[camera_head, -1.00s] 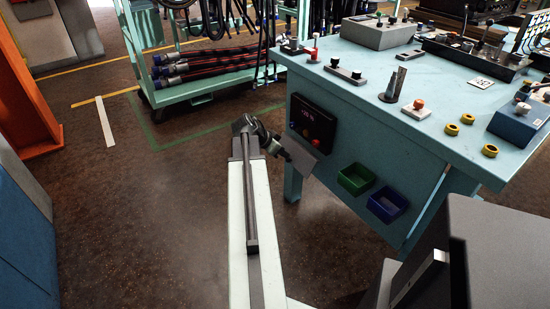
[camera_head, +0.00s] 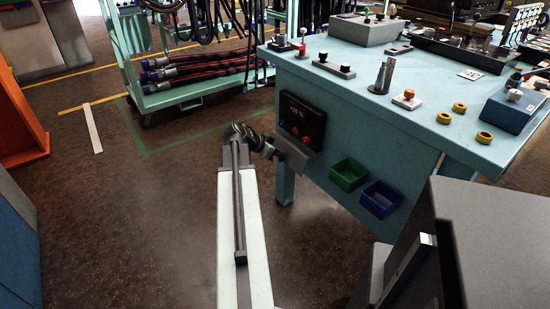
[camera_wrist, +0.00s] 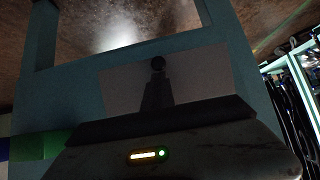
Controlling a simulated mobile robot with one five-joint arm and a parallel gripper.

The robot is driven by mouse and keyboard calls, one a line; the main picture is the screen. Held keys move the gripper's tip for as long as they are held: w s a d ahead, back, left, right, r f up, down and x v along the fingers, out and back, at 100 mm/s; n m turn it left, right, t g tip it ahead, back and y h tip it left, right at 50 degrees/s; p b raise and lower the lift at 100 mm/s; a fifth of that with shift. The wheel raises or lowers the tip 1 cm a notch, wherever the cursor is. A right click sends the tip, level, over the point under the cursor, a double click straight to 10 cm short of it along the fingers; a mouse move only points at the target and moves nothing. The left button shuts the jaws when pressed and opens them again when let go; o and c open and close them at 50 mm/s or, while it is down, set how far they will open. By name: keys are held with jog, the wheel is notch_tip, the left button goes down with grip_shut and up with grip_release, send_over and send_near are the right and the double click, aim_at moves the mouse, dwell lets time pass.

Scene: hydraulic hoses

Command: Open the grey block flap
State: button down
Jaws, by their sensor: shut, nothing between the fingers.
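A pale grey flat panel (camera_wrist: 205,88) shows against the teal bench side in the wrist view, and I take it for the grey block flap. My gripper (camera_wrist: 156,85) is a dark narrow shape in front of this panel, with its fingers together and a round dark tip. I cannot tell whether it touches the panel. In the head view a grey plate (camera_head: 292,154) shows at the end of my arm, below the bench's black display panel. My gripper's fingertips are not clear there. The panel looks closed, though its edges are dim.
The teal bench (camera_head: 350,110) carries controls and yellow rings. A black display panel (camera_head: 302,120), a green bin (camera_head: 348,174) and a blue bin (camera_head: 380,199) are on its side. A hose cart (camera_head: 190,95) stands behind.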

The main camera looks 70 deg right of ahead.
jog(key=shift+w+f, duration=0.15)
jog(key=shift+f, duration=0.2)
